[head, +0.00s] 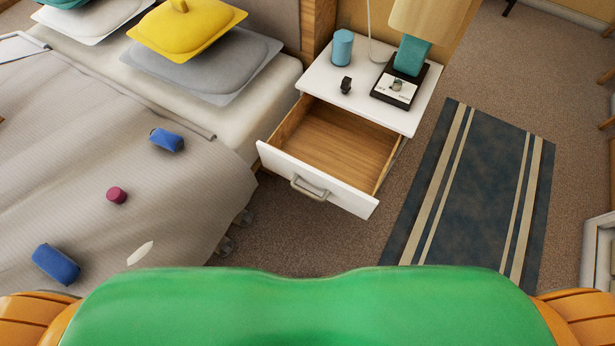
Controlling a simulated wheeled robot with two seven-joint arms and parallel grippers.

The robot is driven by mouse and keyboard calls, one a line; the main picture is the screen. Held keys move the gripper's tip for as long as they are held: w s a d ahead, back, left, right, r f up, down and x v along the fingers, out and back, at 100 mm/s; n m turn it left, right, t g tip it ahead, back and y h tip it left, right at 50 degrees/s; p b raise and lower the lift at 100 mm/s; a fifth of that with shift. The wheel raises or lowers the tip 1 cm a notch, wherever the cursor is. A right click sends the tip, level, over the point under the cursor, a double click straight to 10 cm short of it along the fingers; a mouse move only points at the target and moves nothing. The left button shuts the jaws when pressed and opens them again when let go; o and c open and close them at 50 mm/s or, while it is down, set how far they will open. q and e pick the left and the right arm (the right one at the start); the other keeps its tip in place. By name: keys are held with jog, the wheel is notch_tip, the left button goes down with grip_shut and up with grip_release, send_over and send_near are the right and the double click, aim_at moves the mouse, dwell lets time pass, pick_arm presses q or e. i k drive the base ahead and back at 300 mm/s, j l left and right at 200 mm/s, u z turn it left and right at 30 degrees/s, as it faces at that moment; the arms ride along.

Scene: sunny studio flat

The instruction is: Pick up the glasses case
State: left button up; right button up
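Two blue objects lie on the grey bed cover in the head view. One is a larger rounded blue block (56,264) near the bed's lower left. The other is a smaller blue one (166,140) farther up the bed. Either could be the glasses case; I cannot tell which from this view. Both lie apart from other things. Neither of my grippers is in view, so their state does not show.
A maroon cylinder (116,195) and a flat whitish piece (140,253) lie on the bed. The nightstand (316,76) has an empty drawer (335,145) pulled open beside the bed. A blue cylinder (342,47) and lamp (411,56) stand on it. A striped rug (470,190) lies clear.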

aim_at(59, 266)
jog(key=u, duration=2.5)
jog(key=z, duration=0.1)
jog(key=i, duration=0.05)
